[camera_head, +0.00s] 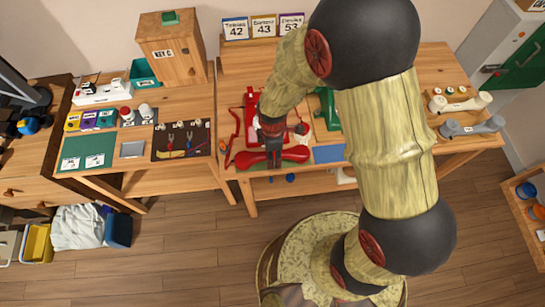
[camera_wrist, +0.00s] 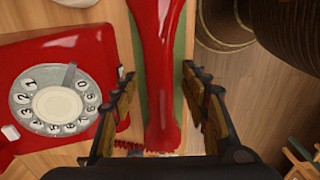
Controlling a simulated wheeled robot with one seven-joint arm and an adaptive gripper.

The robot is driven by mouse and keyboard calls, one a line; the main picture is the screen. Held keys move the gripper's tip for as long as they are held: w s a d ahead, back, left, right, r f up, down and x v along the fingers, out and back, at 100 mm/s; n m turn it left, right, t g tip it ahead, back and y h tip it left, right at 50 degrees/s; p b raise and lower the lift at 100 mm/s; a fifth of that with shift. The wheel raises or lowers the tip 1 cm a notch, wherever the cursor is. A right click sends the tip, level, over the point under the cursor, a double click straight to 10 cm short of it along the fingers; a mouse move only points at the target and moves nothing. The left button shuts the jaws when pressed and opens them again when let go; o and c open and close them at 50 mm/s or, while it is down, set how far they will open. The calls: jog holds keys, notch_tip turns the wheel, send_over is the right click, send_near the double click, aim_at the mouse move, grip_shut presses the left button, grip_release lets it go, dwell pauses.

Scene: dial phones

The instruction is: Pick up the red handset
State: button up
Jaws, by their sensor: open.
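The red handset (camera_head: 296,154) lies along the front edge of the middle table, in front of the red dial phone (camera_head: 249,105). In the wrist view the handset (camera_wrist: 160,70) runs lengthwise between the two fingers of my gripper (camera_wrist: 157,85), with a visible gap on each side. My gripper (camera_head: 272,160) is open and over the middle of the handset. The red phone's dial (camera_wrist: 52,103) is left of the fingers in the wrist view. A red coiled cord (camera_wrist: 145,152) shows near the handset's lower end, partly hidden by the gripper.
A green phone (camera_head: 327,105) is partly hidden behind my arm. A blue pad (camera_head: 330,154) lies right of the handset. A cream handset (camera_head: 460,102) and a grey handset (camera_head: 472,127) lie at the table's right. A tool mat (camera_head: 181,140) is on the left table.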

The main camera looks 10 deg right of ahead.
jog(key=shift+c, duration=1.4)
grip_shut()
